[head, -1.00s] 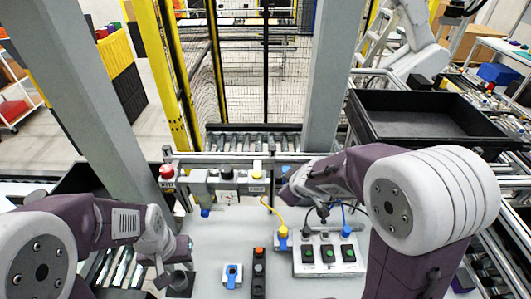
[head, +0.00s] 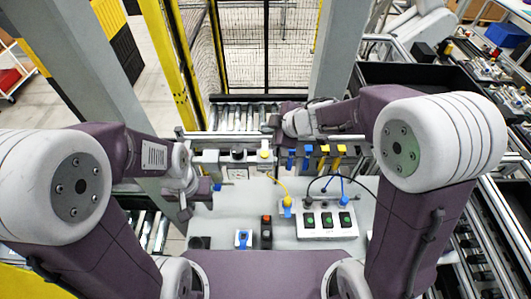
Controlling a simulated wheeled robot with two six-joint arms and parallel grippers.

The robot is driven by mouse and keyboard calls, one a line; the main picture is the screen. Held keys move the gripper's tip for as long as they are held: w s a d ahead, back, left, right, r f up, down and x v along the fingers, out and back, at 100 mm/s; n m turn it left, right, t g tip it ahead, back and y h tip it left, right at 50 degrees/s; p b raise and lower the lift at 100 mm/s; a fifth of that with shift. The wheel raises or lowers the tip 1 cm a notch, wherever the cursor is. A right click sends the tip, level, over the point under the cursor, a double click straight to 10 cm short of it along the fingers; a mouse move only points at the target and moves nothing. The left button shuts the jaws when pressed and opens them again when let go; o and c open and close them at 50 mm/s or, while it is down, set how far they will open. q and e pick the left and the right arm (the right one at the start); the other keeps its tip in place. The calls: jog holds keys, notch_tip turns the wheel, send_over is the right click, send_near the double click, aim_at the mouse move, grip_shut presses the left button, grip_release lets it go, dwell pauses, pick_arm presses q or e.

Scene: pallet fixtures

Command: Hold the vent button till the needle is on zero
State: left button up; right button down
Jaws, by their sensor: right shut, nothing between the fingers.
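A grey unit at the back of the bench carries a black knob (head: 237,152) and a yellow button (head: 265,154), with small white labels below. I cannot read which control is the vent button. No gauge needle can be made out. My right gripper (head: 273,127) is shut and empty, above and behind the yellow button near the back rail; its fingertips are small and partly hidden. My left gripper (head: 186,212) points down at the left end of the bench, in front of the unit's left end; its jaw opening cannot be made out.
A white box (head: 326,225) with several green buttons and a black box (head: 266,232) with an orange-red button stand on the bench. A yellow-plugged cable (head: 287,202) and blue and yellow tags (head: 322,155) are nearby. A dark bin (head: 420,75) stands at the right.

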jog(key=f, duration=0.1)
jog(key=b, duration=0.8)
send_over(267, 155)
notch_tip(267, 155, down, 7)
jog(key=shift+s+r, duration=0.1)
jog(key=shift+r, duration=0.1)
jog(key=shift+f, duration=0.55)
dwell(0.7)
jog(key=shift+f+b, duration=0.4)
jog(key=shift+b, duration=0.05)
jog(key=shift+f+b, duration=0.35)
jog(key=shift+f, duration=0.15)
dwell(4.3)
